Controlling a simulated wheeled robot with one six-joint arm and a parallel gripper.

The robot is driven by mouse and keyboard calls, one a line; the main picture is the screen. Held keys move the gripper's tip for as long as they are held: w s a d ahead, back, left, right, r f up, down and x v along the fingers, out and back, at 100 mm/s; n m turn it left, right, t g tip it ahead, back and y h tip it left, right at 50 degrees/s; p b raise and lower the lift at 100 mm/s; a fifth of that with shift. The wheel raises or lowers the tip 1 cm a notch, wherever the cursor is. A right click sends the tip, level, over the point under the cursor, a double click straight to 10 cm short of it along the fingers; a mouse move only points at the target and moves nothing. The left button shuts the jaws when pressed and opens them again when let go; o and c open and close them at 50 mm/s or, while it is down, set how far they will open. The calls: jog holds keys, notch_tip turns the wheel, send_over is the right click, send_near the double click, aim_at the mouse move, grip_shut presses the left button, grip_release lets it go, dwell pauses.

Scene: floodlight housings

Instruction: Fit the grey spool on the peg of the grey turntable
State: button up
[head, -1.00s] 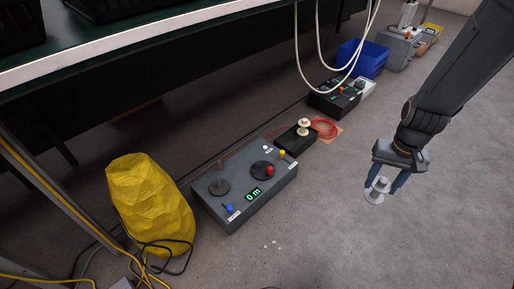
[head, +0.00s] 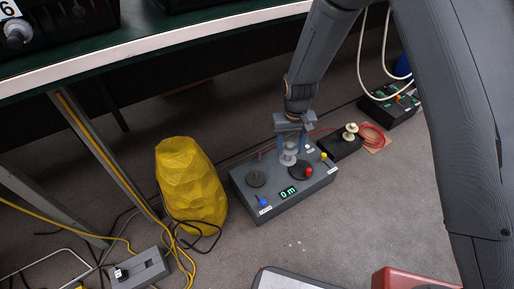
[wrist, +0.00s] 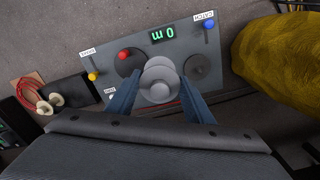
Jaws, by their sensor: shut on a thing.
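The grey spool (head: 289,158) is between the fingers of my gripper (head: 291,149), which is shut on it. It also shows in the wrist view (wrist: 159,84), flange toward the camera. My gripper holds it above the rear part of the grey control box (head: 268,203), between two round discs. The left disc, a grey turntable (head: 256,179), has a small peg at its middle; it shows right of the spool in the wrist view (wrist: 198,68). The other disc (head: 298,172) is darker and carries a red knob (head: 308,172). The gap under the spool is hard to judge.
The box has a blue lever (head: 263,202), a yellow knob (head: 323,156) and a display reading "0 m". A yellow faceted object (head: 190,185) stands left. A black block with a cream spool (head: 350,132) stands right. The bench edge (head: 150,46) overhangs behind.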

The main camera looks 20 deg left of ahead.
jog(key=s+a+f+n, duration=0.2)
jog(key=s+a, duration=0.2)
jog(key=a, duration=0.7)
jog(key=shift+w+f+b, duration=0.15)
jog(key=shift+f+b, duration=0.65)
jog(key=shift+f, duration=0.75)
jog(key=shift+w+f+b, duration=0.1)
jog(key=shift+f+b, duration=0.65)
jog(key=shift+f, duration=0.75)
jog(key=shift+s+p, duration=0.1)
jog(key=shift+p, duration=0.8)
jog(key=b, duration=0.2)
send_over(256, 177)
jog(key=shift+w+f, duration=0.2)
jog(key=shift+f, duration=1.9)
jog(key=o, duration=1.1)
jog(key=shift+o, duration=0.2)
jog(key=shift+r+p, duration=0.15)
jog(key=shift+p, duration=0.15)
